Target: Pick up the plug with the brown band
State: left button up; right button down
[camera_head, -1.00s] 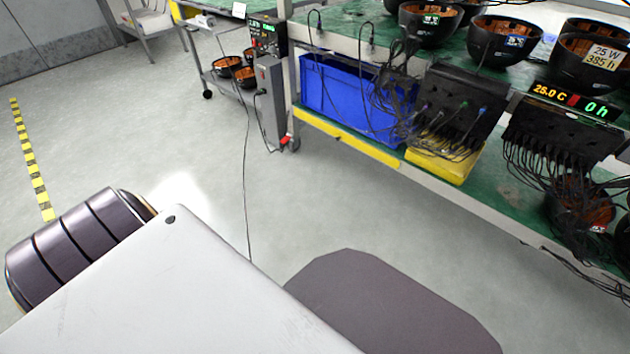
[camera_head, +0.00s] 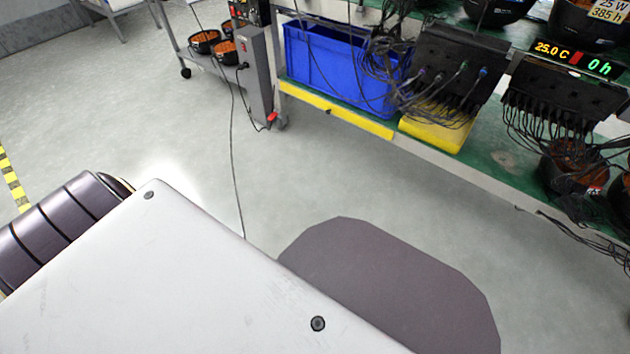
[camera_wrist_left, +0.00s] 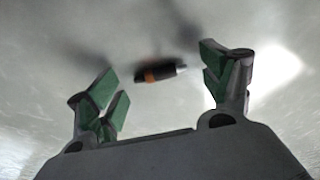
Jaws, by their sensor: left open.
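A short black plug with an orange-brown band and a silvery tip (camera_wrist_left: 168,71) shows in the left wrist view, over pale grey floor. It appears between and beyond the fingertips of my left gripper (camera_wrist_left: 161,76), which is open with its green pads wide apart. The pads do not touch the plug. A blurred shadow lies around it; I cannot tell how far it is from the fingers. I cannot make out this plug in the head view, where a large pale part of my body covers the lower left. My right gripper is in neither view.
A green-topped rack holds a blue crate (camera_head: 335,70), a yellow bin (camera_head: 436,132) and dark panels with many hanging cables (camera_head: 455,70). A grey box (camera_head: 254,80) stands beside it, with a thin cable (camera_head: 234,165) across the floor. The middle floor (camera_head: 180,110) is clear.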

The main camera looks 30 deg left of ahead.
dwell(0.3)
pick_arm(q)
jog(key=c, duration=1.3)
jog(key=shift+c, duration=0.4)
jog(key=shift+r, duration=0.2)
